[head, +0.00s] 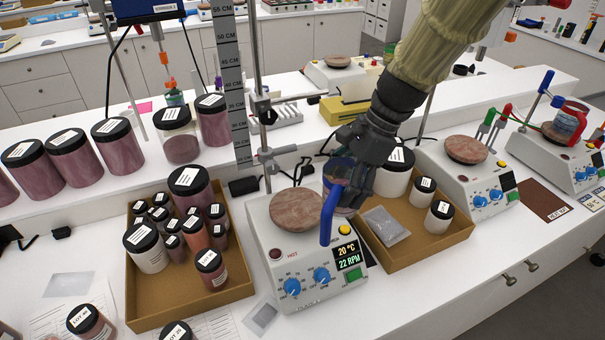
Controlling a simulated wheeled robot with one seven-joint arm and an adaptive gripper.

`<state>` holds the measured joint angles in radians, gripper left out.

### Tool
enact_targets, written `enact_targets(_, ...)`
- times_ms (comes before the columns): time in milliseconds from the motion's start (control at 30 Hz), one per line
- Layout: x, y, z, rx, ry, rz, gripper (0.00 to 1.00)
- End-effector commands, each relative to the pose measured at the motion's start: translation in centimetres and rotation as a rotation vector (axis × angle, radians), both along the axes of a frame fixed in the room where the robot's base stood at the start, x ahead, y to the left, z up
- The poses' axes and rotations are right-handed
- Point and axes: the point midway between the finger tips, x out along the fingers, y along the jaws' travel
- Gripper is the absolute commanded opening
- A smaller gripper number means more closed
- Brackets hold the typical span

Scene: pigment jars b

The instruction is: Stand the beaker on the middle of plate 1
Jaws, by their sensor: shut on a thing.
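My gripper (358,180) comes down from the upper right and is shut on the beaker. The beaker is see-through with a bluish tint and has a thick blue handle (328,216) on its near left side. My dark fingers hide much of its body. It appears held up in the air, at the right edge of the nearest round brown plate (295,209). That plate is bare and sits on a white hotplate stirrer reading 20 °C and 22 RPM. A second bare plate (466,149) is to the right. No plate number is readable.
A cardboard tray of lidded jars (190,304) stands left of the near stirrer. Another tray (427,249) with white jars and a packet is to its right. A stand rod (256,70) rises behind the near plate. A red-handled vessel (567,123) occupies the far-right stirrer.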

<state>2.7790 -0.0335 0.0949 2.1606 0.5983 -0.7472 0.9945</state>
Motion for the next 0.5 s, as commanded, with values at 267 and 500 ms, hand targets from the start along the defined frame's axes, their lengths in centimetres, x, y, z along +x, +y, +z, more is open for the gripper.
enact_targets(267,4.0,3.9,-0.2,-0.001,0.001,-0.001,0.39)
enact_targets(500,7.0,7.0,-0.6,0.001,0.001,0.0,0.39)
